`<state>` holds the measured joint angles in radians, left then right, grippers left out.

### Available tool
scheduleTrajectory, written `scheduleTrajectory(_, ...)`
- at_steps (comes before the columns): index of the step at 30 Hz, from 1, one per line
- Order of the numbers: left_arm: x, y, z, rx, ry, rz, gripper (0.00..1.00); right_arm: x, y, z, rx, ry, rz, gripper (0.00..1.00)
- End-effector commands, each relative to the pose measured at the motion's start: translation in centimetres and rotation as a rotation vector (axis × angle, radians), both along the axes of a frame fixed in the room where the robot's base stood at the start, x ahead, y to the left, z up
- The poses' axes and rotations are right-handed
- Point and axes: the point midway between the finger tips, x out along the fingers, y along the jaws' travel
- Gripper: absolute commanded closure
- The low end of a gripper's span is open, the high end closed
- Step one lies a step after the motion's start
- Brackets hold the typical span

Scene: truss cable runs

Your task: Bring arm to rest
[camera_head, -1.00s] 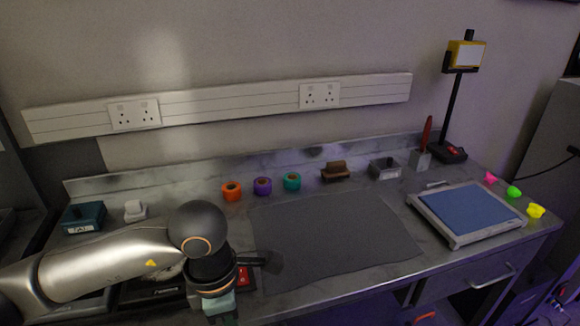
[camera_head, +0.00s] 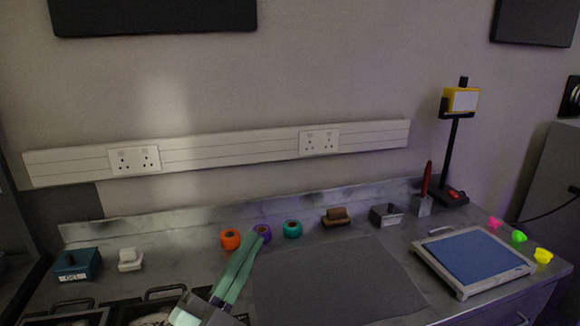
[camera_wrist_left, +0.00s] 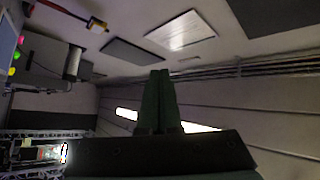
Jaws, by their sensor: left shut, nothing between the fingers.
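My left gripper (camera_head: 240,266) comes in at the bottom of the head view, with two long green fingers pressed together and nothing between them. It points up over the workbench, in front of the purple tape roll (camera_head: 263,233), which it partly covers. In the left wrist view the shut fingers (camera_wrist_left: 160,88) point toward the ceiling and far walls. The right gripper is in neither view.
The steel bench holds a grey mat (camera_head: 335,280), an orange roll (camera_head: 230,239), a teal roll (camera_head: 292,229), a brown block (camera_head: 336,217), a blue-topped tray (camera_head: 473,257) and a teal box (camera_head: 77,264). A lamp-like stand (camera_head: 455,150) rises at the right.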

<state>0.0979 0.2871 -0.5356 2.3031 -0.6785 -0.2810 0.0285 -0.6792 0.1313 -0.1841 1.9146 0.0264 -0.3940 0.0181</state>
Motion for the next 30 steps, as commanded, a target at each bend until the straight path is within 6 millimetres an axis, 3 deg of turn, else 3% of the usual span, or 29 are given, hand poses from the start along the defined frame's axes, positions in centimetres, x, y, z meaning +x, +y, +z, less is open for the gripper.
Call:
scheduleTrajectory(3, 1.9, 5.2, -7.2, -0.128, 0.354, 0.163, 1.0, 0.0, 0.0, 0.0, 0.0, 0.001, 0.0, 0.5)
scheduleTrajectory(5, 1.8, 7.5, -11.2, -0.179, 0.529, 0.237, 1.0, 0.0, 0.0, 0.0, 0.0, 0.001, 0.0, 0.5)
scheduleTrajectory(9, -1.3, 11.6, -20.5, -0.266, 0.926, 0.384, 1.0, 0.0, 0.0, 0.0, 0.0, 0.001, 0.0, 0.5)
scheduleTrajectory(12, -4.7, 13.2, -25.4, -0.3, 1.154, 0.459, 1.0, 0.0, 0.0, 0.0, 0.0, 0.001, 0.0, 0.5)
scheduleTrajectory(18, -11.1, 14.7, -31.2, -0.328, 1.477, 0.548, 1.0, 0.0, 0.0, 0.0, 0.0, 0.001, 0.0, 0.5)
scheduleTrajectory(27, -20.1, 15.4, -35.5, -0.336, 1.843, 0.629, 1.0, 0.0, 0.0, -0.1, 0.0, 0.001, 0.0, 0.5)
scheduleTrajectory(30, -19.0, 15.0, -36.6, -0.347, 1.806, 0.602, 1.0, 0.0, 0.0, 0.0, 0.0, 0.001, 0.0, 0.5)
